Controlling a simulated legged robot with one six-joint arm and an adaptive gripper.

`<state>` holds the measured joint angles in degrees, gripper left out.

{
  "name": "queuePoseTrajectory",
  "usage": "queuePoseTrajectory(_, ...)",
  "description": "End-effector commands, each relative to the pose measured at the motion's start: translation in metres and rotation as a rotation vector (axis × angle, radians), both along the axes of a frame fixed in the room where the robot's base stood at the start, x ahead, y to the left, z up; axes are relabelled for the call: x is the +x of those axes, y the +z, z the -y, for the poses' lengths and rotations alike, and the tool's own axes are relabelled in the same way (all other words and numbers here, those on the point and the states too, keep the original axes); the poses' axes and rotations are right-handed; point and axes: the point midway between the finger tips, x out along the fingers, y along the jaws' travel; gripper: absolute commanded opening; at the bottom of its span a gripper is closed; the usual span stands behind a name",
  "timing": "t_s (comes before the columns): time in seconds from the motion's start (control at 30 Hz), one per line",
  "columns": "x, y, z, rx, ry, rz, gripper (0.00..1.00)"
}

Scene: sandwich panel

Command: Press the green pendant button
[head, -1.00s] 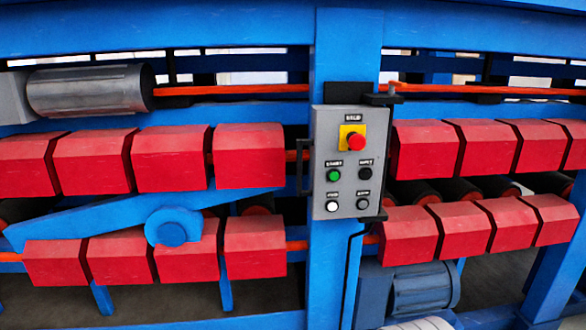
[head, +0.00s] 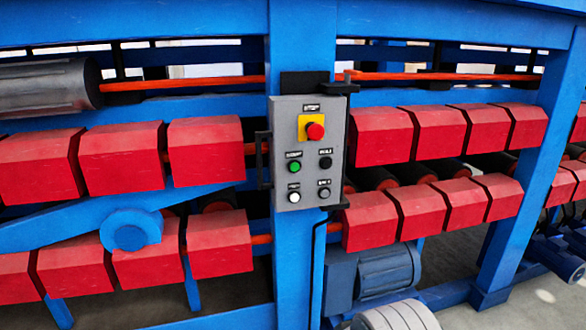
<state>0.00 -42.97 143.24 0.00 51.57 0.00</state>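The green button (head: 294,167) is a small round button on the left side of a grey control box (head: 335,150), in its middle row. The box is fixed to a blue upright post near the centre of the head view. Above the green button is a red mushroom button (head: 315,131) on a yellow plate. A black button (head: 325,162) is to its right, a white button (head: 294,197) below it and a grey button (head: 324,193) at the lower right. My gripper is not in view.
Red angular blocks (head: 206,152) line the blue frame (head: 300,60) in two rows on both sides of the post. A black handle (head: 262,160) sticks out left of the box. A blue motor (head: 388,272) and grey cylinder (head: 398,318) are low, right of the post.

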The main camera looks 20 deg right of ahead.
Motion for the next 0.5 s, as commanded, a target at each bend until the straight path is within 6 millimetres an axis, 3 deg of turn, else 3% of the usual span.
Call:
queuePoseTrajectory(0.3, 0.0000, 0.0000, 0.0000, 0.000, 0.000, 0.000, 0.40)
queuePoseTrajectory(0.33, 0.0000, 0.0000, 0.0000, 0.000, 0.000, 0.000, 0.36)
queuePoseTrajectory(0.4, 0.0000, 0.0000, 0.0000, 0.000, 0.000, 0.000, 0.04)
queuePoseTrajectory(0.5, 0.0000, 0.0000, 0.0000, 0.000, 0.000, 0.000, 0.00)
